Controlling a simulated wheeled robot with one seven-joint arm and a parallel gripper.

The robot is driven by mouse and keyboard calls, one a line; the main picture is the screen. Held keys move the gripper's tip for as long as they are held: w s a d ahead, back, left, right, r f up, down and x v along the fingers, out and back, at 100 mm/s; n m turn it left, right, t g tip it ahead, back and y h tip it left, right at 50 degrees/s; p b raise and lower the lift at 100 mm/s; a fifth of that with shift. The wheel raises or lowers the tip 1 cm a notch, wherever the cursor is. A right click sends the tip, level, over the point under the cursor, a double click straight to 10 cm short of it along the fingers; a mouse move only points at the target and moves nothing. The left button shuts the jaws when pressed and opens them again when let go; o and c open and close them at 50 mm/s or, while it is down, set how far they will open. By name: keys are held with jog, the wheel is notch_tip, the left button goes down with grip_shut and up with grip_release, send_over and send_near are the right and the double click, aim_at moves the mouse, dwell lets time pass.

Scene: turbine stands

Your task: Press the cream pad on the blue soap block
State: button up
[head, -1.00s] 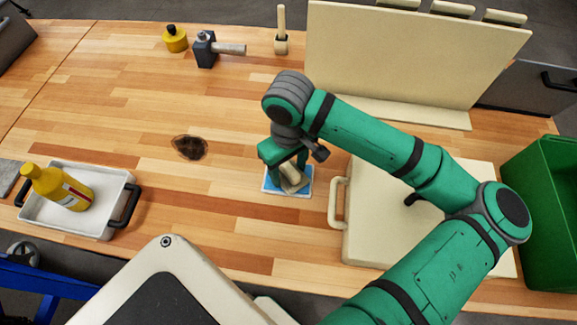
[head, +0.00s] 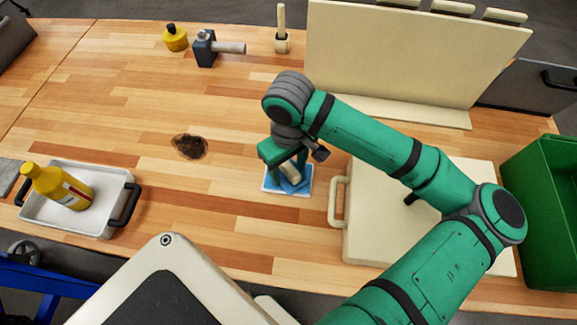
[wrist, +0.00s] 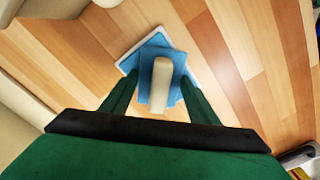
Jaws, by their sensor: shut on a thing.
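The pad (wrist: 149,62) is held by its cream handle (wrist: 161,82), and its square base now looks blue. It lies turned at an angle over the blue soap block (wrist: 178,57), which sits in a white-rimmed square on the table. The pad looks to be resting on the block; the contact itself is hidden. My gripper (wrist: 158,92) is shut on the handle from above, one finger on each side. In the head view my gripper (head: 287,174) partly hides the pad, and the soap block (head: 303,188) shows around it.
A dark brown stain (head: 190,147) marks the table to the left. A white tray (head: 95,222) with a yellow bottle (head: 62,188) stands at far left. A cream board with a handle (head: 372,225) lies right of the block.

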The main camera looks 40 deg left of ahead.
jog(key=shift+r, duration=3.5)
